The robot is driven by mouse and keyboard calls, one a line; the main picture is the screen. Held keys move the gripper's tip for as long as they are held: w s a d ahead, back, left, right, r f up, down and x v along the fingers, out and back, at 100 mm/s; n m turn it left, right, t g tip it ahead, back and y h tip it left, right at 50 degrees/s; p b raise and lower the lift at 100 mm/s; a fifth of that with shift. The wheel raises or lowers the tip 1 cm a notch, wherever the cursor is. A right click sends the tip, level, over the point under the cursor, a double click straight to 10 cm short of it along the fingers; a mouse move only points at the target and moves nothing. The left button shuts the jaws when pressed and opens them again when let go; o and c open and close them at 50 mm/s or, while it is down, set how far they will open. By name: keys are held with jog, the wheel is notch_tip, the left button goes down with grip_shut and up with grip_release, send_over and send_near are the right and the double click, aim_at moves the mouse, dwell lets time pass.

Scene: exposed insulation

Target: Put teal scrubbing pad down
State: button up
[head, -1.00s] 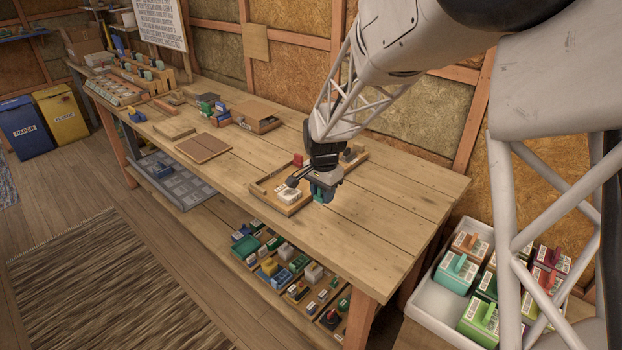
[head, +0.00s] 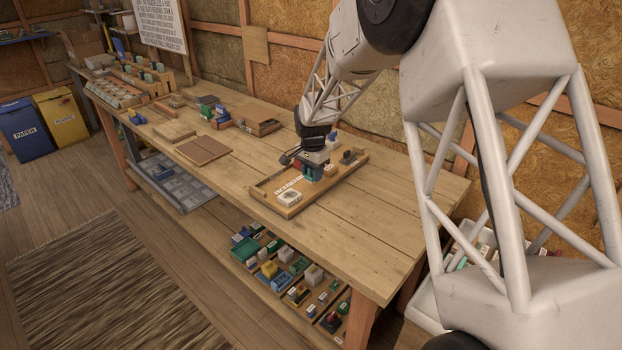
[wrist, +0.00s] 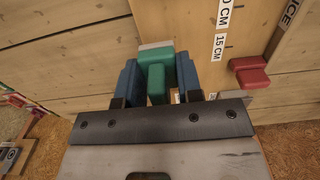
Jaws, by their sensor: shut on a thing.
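My gripper (wrist: 158,86) has blue fingers shut on the teal scrubbing pad (wrist: 156,68), which shows as a green block between them in the wrist view. In the head view my gripper (head: 313,172) is over the wooden tray (head: 262,190) on the workbench. The pad is mostly hidden by the gripper there. I cannot tell whether the pad touches the tray floor.
Brown boards (head: 203,150) lie to the left on the bench (head: 385,220). The bench's front right is clear.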

aim_at(311, 185)
jog(key=shift+w+a, duration=0.15)
jog(key=shift+w, duration=0.9)
jog(key=shift+f, duration=0.15)
jog(key=shift+f, duration=1.7)
jog(key=shift+f, duration=0.1)
jog(key=o, duration=0.9)
notch_tip(311, 185, up, 12)
